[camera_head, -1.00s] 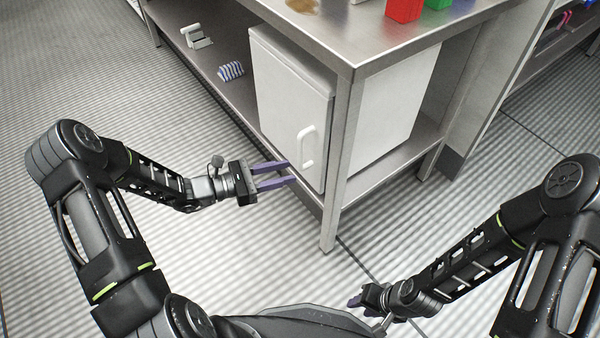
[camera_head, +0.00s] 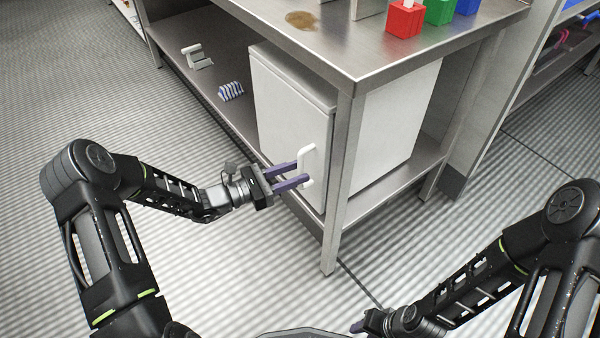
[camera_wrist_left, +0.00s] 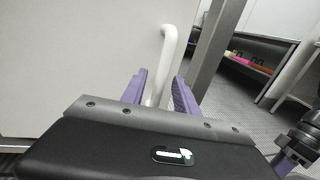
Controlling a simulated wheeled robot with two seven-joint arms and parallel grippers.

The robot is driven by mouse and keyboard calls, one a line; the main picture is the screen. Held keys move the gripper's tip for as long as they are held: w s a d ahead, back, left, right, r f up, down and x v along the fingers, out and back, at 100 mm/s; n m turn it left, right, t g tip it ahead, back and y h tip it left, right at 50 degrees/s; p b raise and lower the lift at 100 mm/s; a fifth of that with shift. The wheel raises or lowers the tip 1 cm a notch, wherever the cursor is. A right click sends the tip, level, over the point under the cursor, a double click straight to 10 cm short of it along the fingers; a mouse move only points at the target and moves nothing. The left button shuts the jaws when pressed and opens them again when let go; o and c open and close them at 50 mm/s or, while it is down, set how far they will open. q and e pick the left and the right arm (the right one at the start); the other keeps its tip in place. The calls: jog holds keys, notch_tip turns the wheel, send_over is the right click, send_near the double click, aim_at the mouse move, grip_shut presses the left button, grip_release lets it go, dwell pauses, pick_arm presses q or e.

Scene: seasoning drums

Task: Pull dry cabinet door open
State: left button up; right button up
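The white dry cabinet (camera_head: 290,110) stands on the lower shelf of a steel table, and its door looks closed. Its white vertical handle (camera_head: 307,165) is at the door's right side. My left gripper (camera_head: 304,173) has its purple fingers at the handle. In the left wrist view the handle (camera_wrist_left: 167,62) runs down between the two spread fingers (camera_wrist_left: 160,92), with a gap visible, so the gripper is open around it. The handle's lower end is hidden by the gripper body. My right gripper (camera_head: 358,326) is low at the bottom of the head view, mostly hidden, its fingers unclear.
A steel table leg (camera_head: 341,180) stands just right of the door. Red (camera_head: 404,20), green (camera_head: 438,12) and blue containers are on the tabletop (camera_head: 350,55). A striped item (camera_head: 231,91) and a grey item (camera_head: 197,57) lie on the lower shelf. Floor before the door is clear.

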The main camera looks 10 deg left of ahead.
pick_arm(q)
jog(key=shift+x, duration=0.9)
jog(key=shift+c, duration=0.6)
grip_shut()
